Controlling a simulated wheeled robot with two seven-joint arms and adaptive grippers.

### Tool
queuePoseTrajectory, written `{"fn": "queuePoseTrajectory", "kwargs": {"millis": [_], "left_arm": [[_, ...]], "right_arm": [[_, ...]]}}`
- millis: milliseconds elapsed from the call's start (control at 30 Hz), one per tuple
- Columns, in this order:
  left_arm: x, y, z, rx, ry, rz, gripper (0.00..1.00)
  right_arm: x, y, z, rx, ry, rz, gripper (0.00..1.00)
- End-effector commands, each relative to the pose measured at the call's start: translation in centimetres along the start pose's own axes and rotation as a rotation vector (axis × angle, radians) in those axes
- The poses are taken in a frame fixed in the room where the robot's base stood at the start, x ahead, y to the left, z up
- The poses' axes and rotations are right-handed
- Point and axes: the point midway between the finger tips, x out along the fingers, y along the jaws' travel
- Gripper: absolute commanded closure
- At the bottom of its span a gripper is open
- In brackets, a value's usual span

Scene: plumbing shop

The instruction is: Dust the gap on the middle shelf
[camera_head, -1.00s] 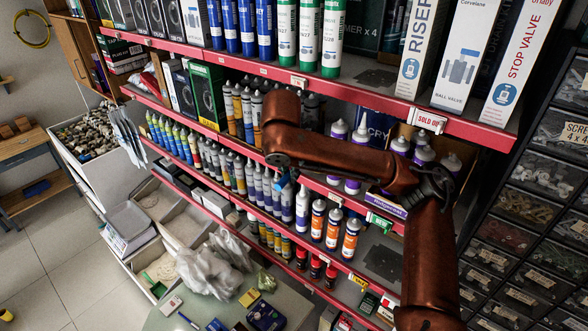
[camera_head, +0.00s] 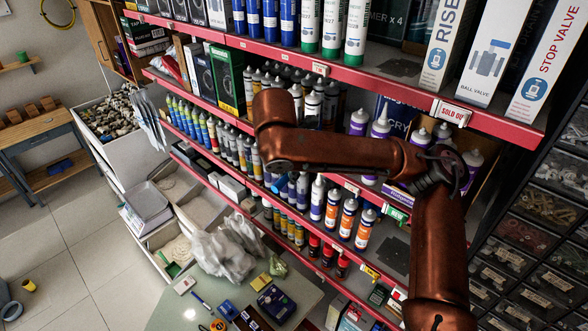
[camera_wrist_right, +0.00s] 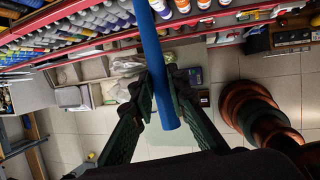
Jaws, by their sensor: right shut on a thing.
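My right gripper (camera_wrist_right: 160,88) is shut on a blue rod-like handle (camera_wrist_right: 152,40) in the right wrist view. The handle runs up past the top edge, so its far end is hidden. In the head view my right arm reaches across the shelves, and its gripper is mostly hidden behind the arm; a small blue piece (camera_head: 280,184) shows beneath it. My left gripper is not in view.
The upper shelf carries tall boxes (camera_head: 490,60) and tubes (camera_head: 333,25). The lower shelf has orange-labelled tubes (camera_head: 347,220) and a bare dark patch (camera_head: 394,255). Drawers (camera_head: 535,215) stand at right. Bins and a plastic bag (camera_head: 222,255) lie below; tiled floor is open at left.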

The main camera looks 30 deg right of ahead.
Motion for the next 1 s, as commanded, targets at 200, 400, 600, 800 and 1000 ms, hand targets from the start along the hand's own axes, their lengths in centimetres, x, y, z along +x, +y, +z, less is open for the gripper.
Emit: {"fn": "queuePoseTrajectory", "kwargs": {"millis": [200,400,600,800,1000], "left_arm": [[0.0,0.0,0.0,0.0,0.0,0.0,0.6],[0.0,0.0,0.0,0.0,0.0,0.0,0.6],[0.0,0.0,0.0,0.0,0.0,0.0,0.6],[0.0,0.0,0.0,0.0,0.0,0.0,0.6],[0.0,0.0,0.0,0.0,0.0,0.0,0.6]], "right_arm": [[-0.7,0.2,-1.6,-0.002,0.0,0.002,1.0],[-1.3,0.4,-3.0,-0.002,-0.001,0.002,1.0],[-1.7,0.5,-4.3,-0.002,-0.001,0.001,1.0],[-2.0,0.6,-5.0,0.0,-0.001,0.001,1.0],[-2.0,0.6,-5.0,0.0,-0.001,0.0,1.0]]}}
